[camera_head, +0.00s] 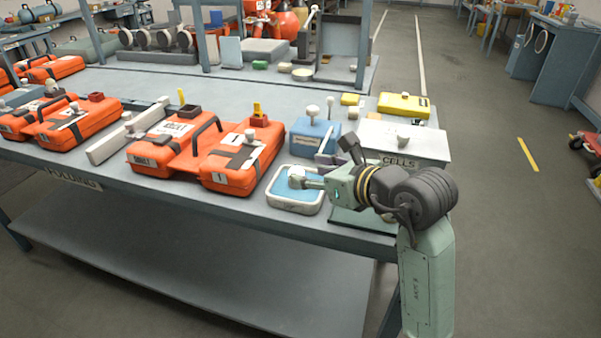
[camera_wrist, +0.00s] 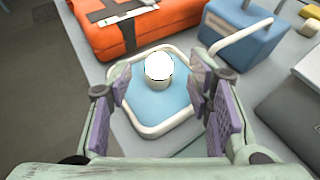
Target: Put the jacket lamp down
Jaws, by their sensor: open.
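The jacket lamp, a small piece with a bright white dome (camera_wrist: 159,67) and a pale short body, stands upright on the blue lining of a white-rimmed tray (camera_wrist: 148,132). In the head view the lamp (camera_head: 296,174) is at the tray's back, and the tray rim (camera_head: 291,207) is near the table's front edge. My gripper (camera_wrist: 159,88) is open, its purple-padded fingers apart on either side of the lamp, with gaps visible. In the head view my gripper (camera_head: 312,180) reaches in from the right and partly covers the tray.
An orange case (camera_head: 240,165) lies just left of the tray. A blue box (camera_head: 314,137) with a white knob stands behind it. A white bin labelled CELLS (camera_head: 425,145) stands at the right. The table's front edge is close by.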

